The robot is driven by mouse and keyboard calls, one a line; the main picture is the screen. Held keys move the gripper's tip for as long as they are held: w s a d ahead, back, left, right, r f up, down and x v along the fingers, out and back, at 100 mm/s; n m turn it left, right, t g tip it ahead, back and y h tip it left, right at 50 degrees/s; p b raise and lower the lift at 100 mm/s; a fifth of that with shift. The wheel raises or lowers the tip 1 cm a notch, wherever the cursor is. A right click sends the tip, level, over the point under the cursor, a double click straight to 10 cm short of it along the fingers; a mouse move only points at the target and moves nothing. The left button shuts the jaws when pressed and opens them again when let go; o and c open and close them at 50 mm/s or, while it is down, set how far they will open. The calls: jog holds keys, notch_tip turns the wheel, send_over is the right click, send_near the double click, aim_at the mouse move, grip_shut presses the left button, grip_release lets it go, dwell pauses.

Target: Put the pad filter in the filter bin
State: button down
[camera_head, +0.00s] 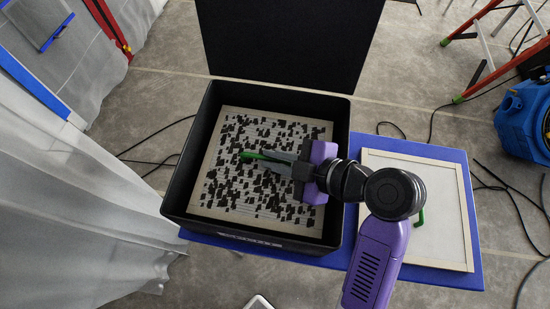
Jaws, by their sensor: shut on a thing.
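The pad filter (228,190) is a square pale panel with a light border, densely speckled with black. It is inside the walls of the filter bin (256,243), an open black box with its lid (290,45) raised at the back. My gripper (268,157) reaches over the bin from the right and is shut on the green handle (247,155) of the pad filter. The fingers hide part of the handle. I cannot tell whether the filter touches the bin floor.
The bin stands on a blue surface (474,268). To its right lies a clean white framed panel (447,190) with a green handle. White sheeting (70,200) hangs close on the left. A ladder (480,75), a blue machine (525,112) and black cables are at the right.

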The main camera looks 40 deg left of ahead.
jog(key=shift+f, duration=0.55)
jog(key=shift+f+b, duration=0.4)
jog(key=shift+b, duration=0.05)
jog(key=shift+f, duration=0.2)
jog(key=c, duration=1.5)
grip_release()
